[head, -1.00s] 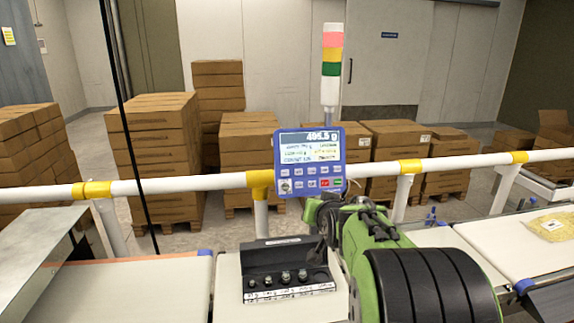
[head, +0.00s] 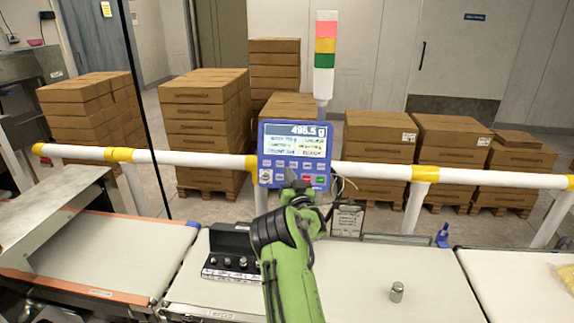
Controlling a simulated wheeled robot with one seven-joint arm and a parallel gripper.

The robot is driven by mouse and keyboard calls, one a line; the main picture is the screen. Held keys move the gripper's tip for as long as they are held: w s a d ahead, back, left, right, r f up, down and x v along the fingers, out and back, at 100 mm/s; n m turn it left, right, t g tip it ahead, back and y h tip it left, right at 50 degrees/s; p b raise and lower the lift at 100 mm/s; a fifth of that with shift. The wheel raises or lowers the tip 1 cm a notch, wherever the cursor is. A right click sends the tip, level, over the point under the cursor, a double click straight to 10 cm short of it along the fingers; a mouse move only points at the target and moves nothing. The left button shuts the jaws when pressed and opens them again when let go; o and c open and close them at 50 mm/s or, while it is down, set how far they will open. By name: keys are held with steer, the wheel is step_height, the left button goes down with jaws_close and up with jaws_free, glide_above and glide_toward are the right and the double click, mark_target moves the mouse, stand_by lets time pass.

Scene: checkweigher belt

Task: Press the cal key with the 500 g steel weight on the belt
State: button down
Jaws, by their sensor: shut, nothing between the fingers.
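The blue control box (head: 268,143) stands on the rail with its lit display, which appears to read 495.5 g, above rows of small keys. My gripper (head: 291,182) is shut and empty, in front of the lower part of the box. It covers some of the lower keys; I cannot tell whether it touches one, and the cal key's label is too small to read. The steel weight (head: 397,292) stands upright on the pale weighing belt (head: 430,272), right of my green arm.
A black weight case (head: 232,240) with several small weights sits left of my arm. A white rail (head: 385,171) with yellow joints runs behind the belts. A signal tower (head: 325,60) rises behind the box. Stacked cartons (head: 200,125) stand beyond the rail.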

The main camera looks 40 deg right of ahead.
mark_target(294, 165)
steer(key=w+d+f+b, duration=0.1)
steer(key=d, duration=0.1)
steer(key=w+d+f+b, duration=0.1)
steer(key=w+d, duration=0.1)
steer(key=w+d+b, duration=0.2)
steer(key=d, duration=0.1)
steer(key=shift+f, duration=0.4)
steer(key=shift+r, duration=0.15)
stand_by(1.7)
steer(key=shift+w+d+f+b, duration=0.2)
steer(key=shift+w+b, duration=0.05)
steer(key=shift+b, duration=0.4)
steer(key=shift+d, duration=0.1)
steer(key=shift+r, duration=0.1)
